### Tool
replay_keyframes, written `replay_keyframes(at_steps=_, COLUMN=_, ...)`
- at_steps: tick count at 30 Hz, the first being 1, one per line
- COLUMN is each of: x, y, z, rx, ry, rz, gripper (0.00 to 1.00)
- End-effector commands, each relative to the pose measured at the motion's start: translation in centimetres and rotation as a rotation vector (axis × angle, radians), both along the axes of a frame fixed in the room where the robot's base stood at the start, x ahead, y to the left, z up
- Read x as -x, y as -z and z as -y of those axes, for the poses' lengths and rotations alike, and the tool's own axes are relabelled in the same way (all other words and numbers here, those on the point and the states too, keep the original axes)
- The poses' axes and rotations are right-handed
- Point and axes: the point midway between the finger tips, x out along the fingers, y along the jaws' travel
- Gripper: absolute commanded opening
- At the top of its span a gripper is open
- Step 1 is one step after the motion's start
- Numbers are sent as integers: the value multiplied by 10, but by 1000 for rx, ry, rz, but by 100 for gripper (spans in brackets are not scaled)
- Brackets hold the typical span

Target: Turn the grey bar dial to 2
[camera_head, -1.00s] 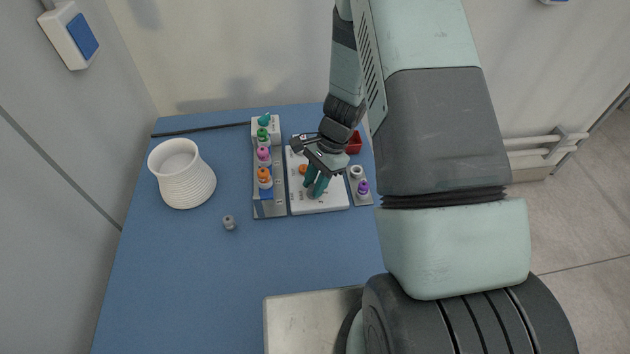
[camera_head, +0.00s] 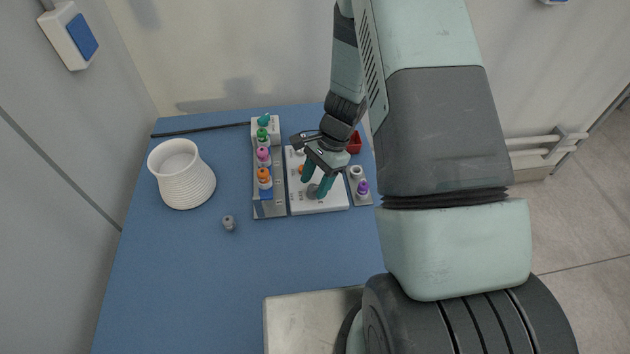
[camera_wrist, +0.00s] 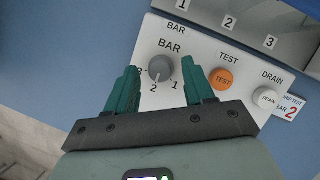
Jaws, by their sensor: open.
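The grey bar dial (camera_wrist: 160,68) sits on a white panel (camera_wrist: 200,45) in the wrist view, with the word BAR above it and the numbers 2 and 1 along its lower rim. A third number at its left is partly hidden by a finger. A pale mark on the dial appears to point down towards the 2. My gripper (camera_wrist: 161,66) is open, one green finger on each side of the dial, with a visible gap on both sides. In the head view my gripper (camera_head: 312,189) is over the panel's front part, at the dial (camera_head: 313,192).
An orange TEST button (camera_wrist: 221,79) and a white DRAIN button (camera_wrist: 266,99) are right of the dial. A card (camera_wrist: 291,109) reads BAR 2. A rack with coloured-topped bottles (camera_head: 264,178), a white pot (camera_head: 182,180) and a small grey piece (camera_head: 229,223) stand to the left.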

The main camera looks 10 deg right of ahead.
Motion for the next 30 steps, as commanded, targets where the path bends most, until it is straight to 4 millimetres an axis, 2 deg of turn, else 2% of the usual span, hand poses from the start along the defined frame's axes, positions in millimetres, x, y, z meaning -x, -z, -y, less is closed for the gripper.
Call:
replay_keyframes(at_steps=9, x=-13, y=-57, z=21, rx=2, ry=2, rz=7, gripper=53)
replay_keyframes(at_steps=15, x=-18, y=-85, z=31, rx=1, ry=2, rz=4, gripper=53)
replay_keyframes(at_steps=21, x=-20, y=-94, z=34, rx=1, ry=1, rz=1, gripper=53)
replay_keyframes(at_steps=30, x=-20, y=-94, z=34, rx=1, ry=1, rz=1, gripper=53)
